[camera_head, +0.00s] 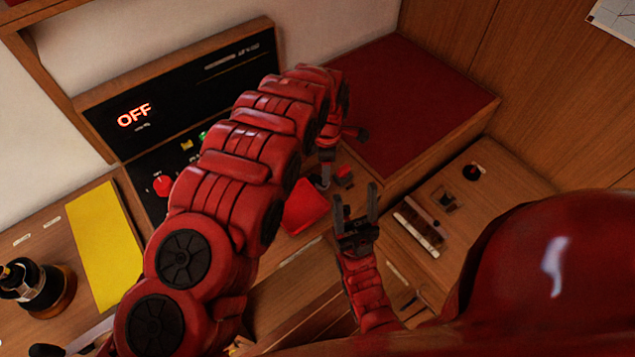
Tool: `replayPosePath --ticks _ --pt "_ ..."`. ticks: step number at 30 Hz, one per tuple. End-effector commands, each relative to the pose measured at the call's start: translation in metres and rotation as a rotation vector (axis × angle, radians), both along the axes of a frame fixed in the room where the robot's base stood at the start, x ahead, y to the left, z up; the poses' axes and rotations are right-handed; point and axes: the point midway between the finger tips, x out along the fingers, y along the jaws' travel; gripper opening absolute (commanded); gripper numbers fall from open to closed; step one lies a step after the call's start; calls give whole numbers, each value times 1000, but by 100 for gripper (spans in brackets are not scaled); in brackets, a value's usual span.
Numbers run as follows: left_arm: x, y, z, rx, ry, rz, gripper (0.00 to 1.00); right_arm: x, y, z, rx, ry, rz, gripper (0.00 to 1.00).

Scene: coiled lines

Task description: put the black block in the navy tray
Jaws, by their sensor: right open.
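My right gripper (356,200) is open and empty, its two dark fingers pointing up the picture in the middle of the view. A small dark, boxy thing (446,199) lies on the wooden surface to its right; I cannot tell whether it is the black block. I cannot make out a navy tray. My left arm crosses the middle from the lower left. Its gripper (325,178) is small and partly hidden at the arm's far end, and I cannot tell whether its jaws are open.
A black panel reading OFF (135,116) stands at the back left. A yellow sheet (104,245) and a black round object (35,285) lie at left. A red flat piece (304,206) lies left of my right gripper.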

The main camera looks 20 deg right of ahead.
Motion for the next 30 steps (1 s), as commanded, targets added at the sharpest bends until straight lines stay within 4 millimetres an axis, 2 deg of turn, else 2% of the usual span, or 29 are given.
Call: replayPosePath --ticks 5,12,19,30 --pt "1 0 -6 0 -1 0 65 0 0 10 0 1 0 61" --pt "0 4 -31 0 1 0 65 0 0 33 0 1 0 61" --pt "1 3 -51 0 -1 0 65 0 0 35 0 1 0 61" --pt "1 3 -55 -1 -2 0 63 0 0 35 0 1 0 61"
